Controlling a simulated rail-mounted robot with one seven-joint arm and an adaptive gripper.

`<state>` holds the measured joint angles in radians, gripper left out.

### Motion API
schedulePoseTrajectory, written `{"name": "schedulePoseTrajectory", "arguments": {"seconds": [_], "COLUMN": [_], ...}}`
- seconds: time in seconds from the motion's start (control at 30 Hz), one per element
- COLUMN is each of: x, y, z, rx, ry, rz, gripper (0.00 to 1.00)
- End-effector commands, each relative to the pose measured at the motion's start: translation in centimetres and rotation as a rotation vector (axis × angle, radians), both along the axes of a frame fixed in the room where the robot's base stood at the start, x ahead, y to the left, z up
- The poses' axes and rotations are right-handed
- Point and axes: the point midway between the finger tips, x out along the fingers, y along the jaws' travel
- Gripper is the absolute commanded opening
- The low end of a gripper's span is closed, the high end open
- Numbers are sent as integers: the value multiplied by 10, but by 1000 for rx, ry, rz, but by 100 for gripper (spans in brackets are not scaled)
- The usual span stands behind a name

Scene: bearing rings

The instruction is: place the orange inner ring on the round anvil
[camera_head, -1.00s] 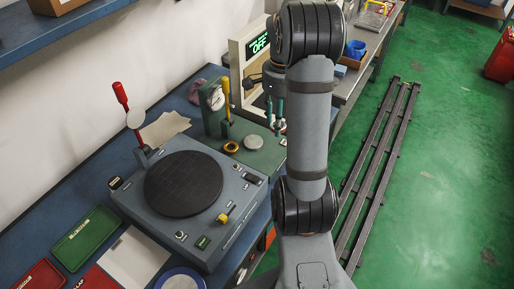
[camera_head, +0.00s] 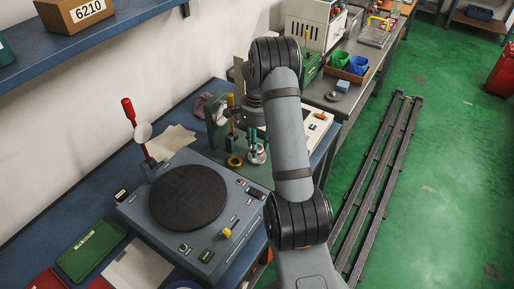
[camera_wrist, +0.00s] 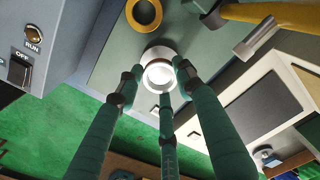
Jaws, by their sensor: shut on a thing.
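The orange ring (camera_head: 234,162) lies flat on the green plate beside the gripper; it also shows at the top of the wrist view (camera_wrist: 144,14). A pale, silvery round piece (camera_wrist: 158,53) with a bright centre sits between my fingertips. I cannot tell whether it is the round anvil itself or a part on it. My gripper (camera_wrist: 158,78) has teal fingers closed around this round piece, apart from the orange ring. In the head view my gripper (camera_head: 257,148) is low over the green plate, just right of the orange ring.
A grey machine with a round black plate (camera_head: 188,198) stands in front on the blue bench. A yellow-handled lever (camera_wrist: 275,14) and gauge stand close to the gripper. A pale instrument (camera_head: 314,126) is to the right. Green and red trays lie at lower left.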

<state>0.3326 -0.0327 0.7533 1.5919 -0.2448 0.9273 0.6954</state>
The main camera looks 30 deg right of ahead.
Motion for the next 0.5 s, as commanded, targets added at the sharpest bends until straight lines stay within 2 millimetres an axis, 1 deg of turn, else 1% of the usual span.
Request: {"name": "schedulePoseTrajectory", "arguments": {"seconds": [0.1,0.2,0.5], "x": [-1,-1,0], "y": [0,0,0], "z": [-16,-23,-26], "rx": [1,1,0], "ry": [3,1,0], "rz": [1,0,0], "gripper": [4,4,4]}}
